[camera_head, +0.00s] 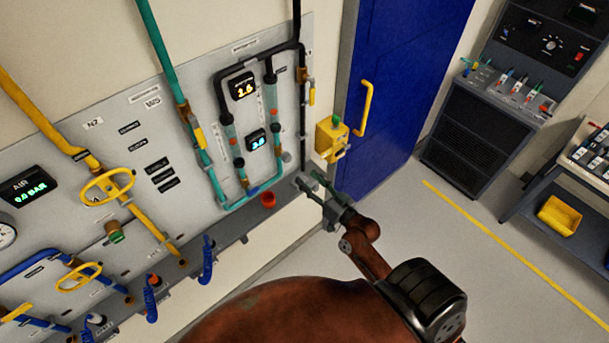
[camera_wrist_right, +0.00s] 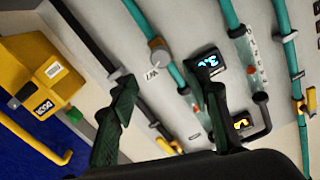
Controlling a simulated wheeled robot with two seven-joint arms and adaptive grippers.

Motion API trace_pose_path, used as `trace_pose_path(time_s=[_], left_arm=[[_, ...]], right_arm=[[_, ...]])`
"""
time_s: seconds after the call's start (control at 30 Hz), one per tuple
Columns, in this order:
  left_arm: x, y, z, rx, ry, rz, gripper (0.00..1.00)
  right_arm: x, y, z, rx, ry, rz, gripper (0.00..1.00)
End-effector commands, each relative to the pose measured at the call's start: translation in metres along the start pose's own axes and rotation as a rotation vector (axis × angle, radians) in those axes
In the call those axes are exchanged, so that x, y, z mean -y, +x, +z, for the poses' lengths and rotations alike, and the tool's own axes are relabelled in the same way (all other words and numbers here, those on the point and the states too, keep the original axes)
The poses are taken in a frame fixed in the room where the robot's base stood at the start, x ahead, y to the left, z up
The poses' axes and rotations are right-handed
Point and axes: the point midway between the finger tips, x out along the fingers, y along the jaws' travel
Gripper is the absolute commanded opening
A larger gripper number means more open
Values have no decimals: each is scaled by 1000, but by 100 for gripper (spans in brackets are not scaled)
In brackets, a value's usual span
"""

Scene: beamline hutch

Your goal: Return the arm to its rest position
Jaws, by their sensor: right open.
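My right gripper (camera_head: 318,187) is in front of the lower right part of the grey pipe panel (camera_head: 180,125), near the yellow box beside the blue door. It is open, with nothing between its fingers. In the right wrist view its two dark fingers (camera_wrist_right: 165,105) stand apart, with the panel's pipes and displays behind them. My reddish-brown right arm reaches in from the bottom of the head view. My left gripper does not show.
A yellow box (camera_head: 330,141) is mounted beside the blue door (camera_head: 400,90) with its yellow handle (camera_head: 364,108). A red cap (camera_head: 267,199) is on the panel's lower ledge. A dark console (camera_head: 480,130) stands at the back right. Open floor (camera_head: 450,270) lies right of my arm.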

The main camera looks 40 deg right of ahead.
Motion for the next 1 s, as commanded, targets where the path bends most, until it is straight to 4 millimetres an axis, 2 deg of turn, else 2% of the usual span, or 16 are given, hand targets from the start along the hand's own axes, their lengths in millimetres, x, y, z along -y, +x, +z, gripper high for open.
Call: trace_pose_path(time_s=[0.5,0.6,0.67,0.77,0.87,1.0], left_arm=[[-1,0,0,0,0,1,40],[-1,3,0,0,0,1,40],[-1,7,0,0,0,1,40],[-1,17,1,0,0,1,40],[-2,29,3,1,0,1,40],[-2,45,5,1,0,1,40]], right_arm=[[0,0,1,1,-1,1,44],[-7,0,14,18,-2,11,44],[-15,-1,34,44,-5,27,44],[-38,-4,87,115,-16,67,44],[-64,-14,156,210,-30,113,44],[-96,-36,252,354,-56,170,44]])
